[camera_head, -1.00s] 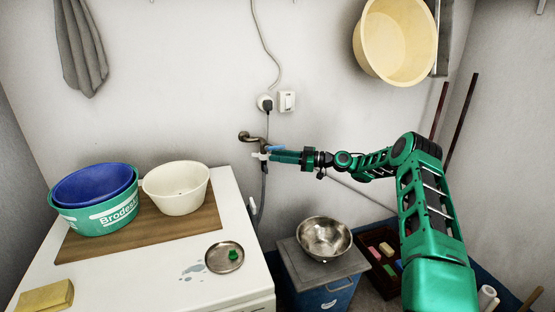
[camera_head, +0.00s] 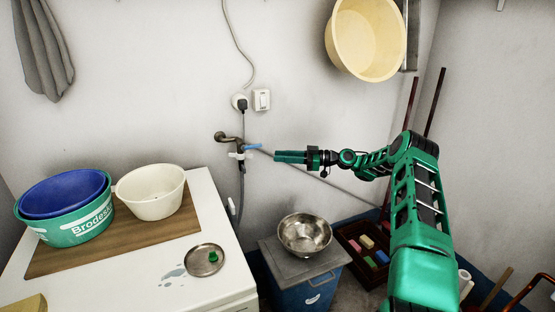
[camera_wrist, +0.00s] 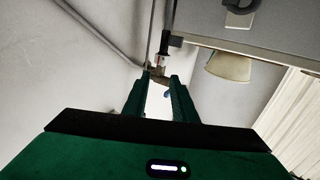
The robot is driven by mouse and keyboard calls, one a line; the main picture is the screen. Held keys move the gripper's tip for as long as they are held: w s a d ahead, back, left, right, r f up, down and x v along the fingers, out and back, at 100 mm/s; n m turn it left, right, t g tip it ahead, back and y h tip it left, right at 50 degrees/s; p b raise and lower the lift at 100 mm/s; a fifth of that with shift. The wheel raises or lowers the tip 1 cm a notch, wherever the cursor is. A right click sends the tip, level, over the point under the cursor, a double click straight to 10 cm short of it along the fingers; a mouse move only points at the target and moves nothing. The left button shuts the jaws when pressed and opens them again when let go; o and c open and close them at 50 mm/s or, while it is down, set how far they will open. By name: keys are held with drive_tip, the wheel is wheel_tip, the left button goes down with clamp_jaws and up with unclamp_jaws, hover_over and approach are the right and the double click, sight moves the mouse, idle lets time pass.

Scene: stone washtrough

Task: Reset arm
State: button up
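My arm reaches in from the right in the head view, and my gripper (camera_head: 277,157) points left toward the wall tap (camera_head: 228,138). The tap has a blue lever (camera_head: 252,147) and a white part below it. The tap (camera_wrist: 157,72) shows beyond the fingertips.
A white worktop on the left holds a board (camera_head: 105,242) with a blue basin (camera_head: 65,193), a green basin and a cream bowl (camera_head: 150,192). A metal bowl (camera_head: 304,235) stands on a blue bin below my arm. A yellow tub (camera_head: 366,38) hangs above.

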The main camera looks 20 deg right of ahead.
idle(0.3)
drive_tip(key=s+a+r+m+g+h, duration=0.2)
drive_tip(key=s+a+m+g+h, duration=0.25)
drive_tip(key=s+a+h, duration=0.3)
drive_tip(key=s+d+r+m+g+h, duration=0.1)
drive_tip(key=s+d+r+m+h, duration=0.1)
drive_tip(key=s, duration=0.7)
drive_tip(key=s+d+r+m+g+h, duration=0.1)
drive_tip(key=s+d+r+m+h, duration=0.15)
drive_tip(key=s, duration=0.65)
drive_tip(key=s+d+r+m+g+h, duration=0.1)
drive_tip(key=s+r+m+h, duration=0.15)
drive_tip(key=s, duration=0.65)
drive_tip(key=s+f+m+g+h, duration=0.1)
drive_tip(key=s+m, duration=0.6)
drive_tip(key=s, duration=1.6)
drive_tip(key=shift+s+d, duration=0.25)
drive_tip(key=shift+w+g, duration=0.15)
drive_tip(key=shift+g, duration=0.1)
drive_tip(key=shift+w+f, duration=0.25)
drive_tip(key=shift+w, duration=0.25)
